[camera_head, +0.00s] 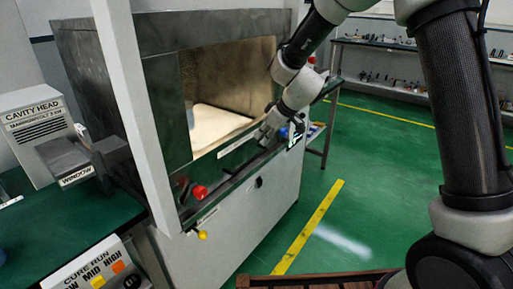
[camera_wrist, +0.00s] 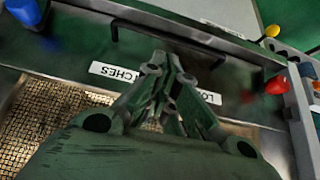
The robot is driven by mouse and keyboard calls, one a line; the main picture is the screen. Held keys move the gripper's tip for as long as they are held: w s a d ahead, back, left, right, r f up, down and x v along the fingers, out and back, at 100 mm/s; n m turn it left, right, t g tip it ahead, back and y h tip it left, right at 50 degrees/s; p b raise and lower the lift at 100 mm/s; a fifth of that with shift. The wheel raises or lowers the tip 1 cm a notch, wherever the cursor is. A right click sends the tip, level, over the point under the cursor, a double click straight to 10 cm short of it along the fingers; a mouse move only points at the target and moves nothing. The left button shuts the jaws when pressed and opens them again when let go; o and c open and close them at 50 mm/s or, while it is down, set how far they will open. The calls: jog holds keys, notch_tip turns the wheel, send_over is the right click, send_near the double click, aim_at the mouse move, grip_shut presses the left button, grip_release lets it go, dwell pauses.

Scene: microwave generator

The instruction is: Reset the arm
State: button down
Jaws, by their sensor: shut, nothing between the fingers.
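My arm (camera_head: 300,95) reaches down from the upper right to the front of the grey microwave cabinet (camera_head: 240,220). My gripper (camera_head: 266,137) is at the front ledge, below the open cavity. In the wrist view its fingers (camera_wrist: 172,108) are shut with nothing between them. They point at the dark front panel, close to a black bar handle (camera_wrist: 185,45). A white label ending in "CHES" (camera_wrist: 115,72) is left of the fingers, and another label (camera_wrist: 208,96) is partly hidden behind them. I cannot tell whether the fingertips touch the panel or handle.
A red knob (camera_head: 199,191) and a yellow knob (camera_head: 202,235) stick out at the cabinet's left front. A blue knob (camera_wrist: 24,12) shows in the wrist view. A pale upright post (camera_head: 135,110) stands at left. Green floor (camera_head: 370,190) is clear at right.

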jog(key=s+d+m+g+h, duration=0.1)
jog(key=s+d+m+g, duration=0.3)
jog(key=s, duration=0.5)
jog(key=s+d+r+m+t+h, duration=0.2)
jog(key=s+d+r, duration=0.6)
jog(key=s+d, duration=0.4)
jog(key=s+d+r+m+t+h, duration=0.2)
jog(key=s+d+r+m, duration=0.2)
jog(key=s+d+r, duration=0.4)
jog(key=s+d, duration=0.5)
jog(key=d, duration=0.3)
jog(key=shift+d+r, duration=0.15)
jog(key=shift+r, duration=0.05)
jog(key=c, duration=2.2)
grip_release()
